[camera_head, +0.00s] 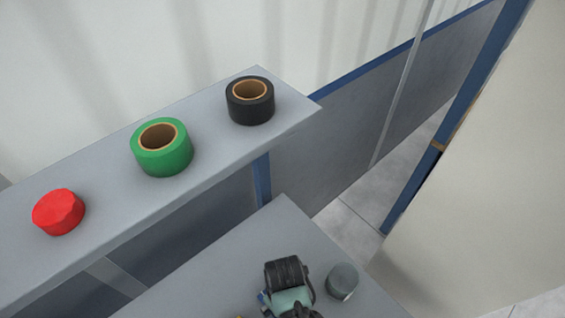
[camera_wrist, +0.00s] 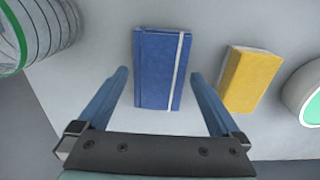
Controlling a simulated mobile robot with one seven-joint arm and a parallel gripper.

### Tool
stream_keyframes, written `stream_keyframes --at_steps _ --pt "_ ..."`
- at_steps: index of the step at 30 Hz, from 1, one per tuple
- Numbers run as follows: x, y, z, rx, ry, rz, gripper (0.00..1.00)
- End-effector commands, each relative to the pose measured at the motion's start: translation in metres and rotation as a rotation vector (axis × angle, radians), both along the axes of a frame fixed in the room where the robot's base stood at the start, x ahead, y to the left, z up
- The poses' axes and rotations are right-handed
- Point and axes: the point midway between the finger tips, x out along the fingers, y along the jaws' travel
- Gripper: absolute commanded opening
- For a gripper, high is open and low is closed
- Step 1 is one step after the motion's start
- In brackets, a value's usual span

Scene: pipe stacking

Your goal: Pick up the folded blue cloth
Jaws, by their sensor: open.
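In the wrist view, a flat blue rectangle (camera_wrist: 157,70) lies on a light grey surface. It has a white stripe down its right side and looks more like a notebook with a band than a folded cloth. No other blue cloth shows. My gripper (camera_wrist: 159,74) is open and empty, with one blue finger toward each side of the blue rectangle and gaps on both sides. I cannot tell how high the fingers are above it. The blue rectangle does not show in the head view.
A yellow block (camera_wrist: 250,80) lies just right of the right finger. A white and green round thing (camera_wrist: 304,98) is cut off at right, a clear green-ringed container (camera_wrist: 45,28) at upper left. A shelf holds green tape (camera_head: 162,160), black tape (camera_head: 250,113) and a red lid (camera_head: 58,212).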

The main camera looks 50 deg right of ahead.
Motion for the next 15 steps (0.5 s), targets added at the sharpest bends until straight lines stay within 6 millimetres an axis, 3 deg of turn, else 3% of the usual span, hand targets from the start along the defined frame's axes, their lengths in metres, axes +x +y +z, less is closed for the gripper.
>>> stream_keyframes --at_steps 3,11,15 --pt "-0.0004 -0.0001 -0.0107 0.000 0.001 -0.001 1.00" --pt "0.0000 -0.0002 -0.0129 -0.001 -0.001 0.000 1.00" --pt "0.0000 -0.0002 -0.0128 -0.001 -0.001 0.000 0.77"
